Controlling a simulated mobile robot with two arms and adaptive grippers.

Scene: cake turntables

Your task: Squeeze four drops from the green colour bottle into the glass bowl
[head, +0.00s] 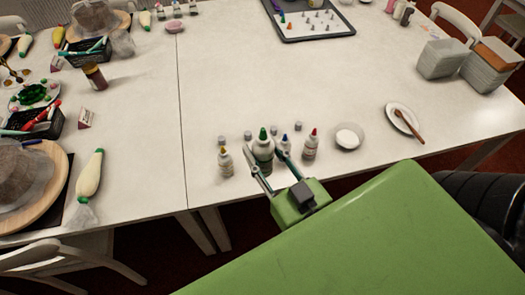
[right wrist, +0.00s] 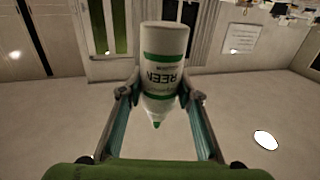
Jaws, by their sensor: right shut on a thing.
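The green colour bottle (head: 263,147) is white with a green tip and stands upright between the fingers of my right gripper (head: 266,161). The right wrist view shows the bottle (right wrist: 163,60) with its lettering upside down, gripped on both sides by the fingers (right wrist: 160,96). I cannot tell whether its base touches the table. A small bowl (head: 348,137) with something white in it sits to the right of the bottle, apart from it; it looks like the glass bowl. My left gripper is out of view.
A yellow-tipped bottle (head: 225,161) stands left of my gripper; blue-tipped (head: 284,143) and red-tipped (head: 311,144) bottles stand right. Several small caps lie behind. A plate with a wooden spoon (head: 408,125) is farther right.

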